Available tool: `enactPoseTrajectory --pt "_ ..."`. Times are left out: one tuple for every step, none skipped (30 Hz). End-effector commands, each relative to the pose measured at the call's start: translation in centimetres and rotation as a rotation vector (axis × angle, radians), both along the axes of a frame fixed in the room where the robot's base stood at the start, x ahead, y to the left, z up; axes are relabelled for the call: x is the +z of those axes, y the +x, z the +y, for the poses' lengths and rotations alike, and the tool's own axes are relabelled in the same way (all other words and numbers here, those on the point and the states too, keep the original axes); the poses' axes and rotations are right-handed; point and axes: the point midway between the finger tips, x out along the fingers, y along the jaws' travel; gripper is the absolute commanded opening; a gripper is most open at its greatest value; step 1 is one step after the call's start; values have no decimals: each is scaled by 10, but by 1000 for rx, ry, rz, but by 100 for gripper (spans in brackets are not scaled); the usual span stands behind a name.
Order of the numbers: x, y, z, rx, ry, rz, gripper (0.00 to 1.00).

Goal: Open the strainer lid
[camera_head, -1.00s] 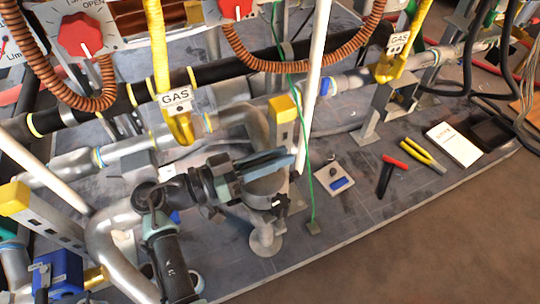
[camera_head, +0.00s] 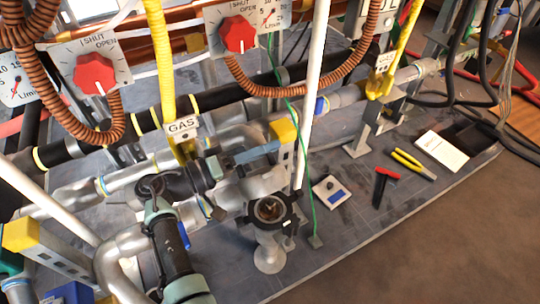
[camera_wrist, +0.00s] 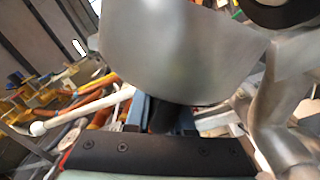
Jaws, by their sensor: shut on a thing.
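The strainer (camera_head: 270,212) stands on the grey base plate in the head view. Its round top is open, with a dark rim and a brownish inside showing. Its silver lid (camera_head: 262,184) appears tilted up behind the opening, partly covered by my gripper (camera_head: 268,151). In the wrist view, the lid (camera_wrist: 185,50) seems to be the large curved silver surface close to the camera. The blue fingers of my gripper (camera_wrist: 160,112) are shut on a dark piece at its lower edge, seemingly the lid's handle. The grip is partly hidden.
A white post (camera_head: 311,95) and a yellow-topped bracket (camera_head: 284,132) stand close behind the gripper. A yellow gas hose (camera_head: 161,55) hangs to the left.

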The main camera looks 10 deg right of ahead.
Motion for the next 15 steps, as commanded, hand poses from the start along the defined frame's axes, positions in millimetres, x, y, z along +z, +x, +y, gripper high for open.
enactPoseTrajectory --pt "1 4 2 4 -13 25 0" --pt "1 6 3 4 -19 43 0" --pt "0 8 3 5 -26 66 0" --pt "0 9 4 5 -31 80 0" --pt "0 10 4 5 -36 95 0" --pt "-1 12 4 4 -40 113 0" --pt "-1 13 5 4 -44 124 0" --pt "-2 14 5 4 -48 137 0" --pt "-2 15 5 4 -52 149 0" --pt "-2 15 6 4 -55 157 0" --pt "-2 16 6 4 -57 164 0" --pt "-2 17 6 5 -60 173 0" --pt "-2 17 6 5 -62 179 0" --pt "-3 17 6 5 -63 183 0" --pt "-3 18 7 5 -65 188 0"
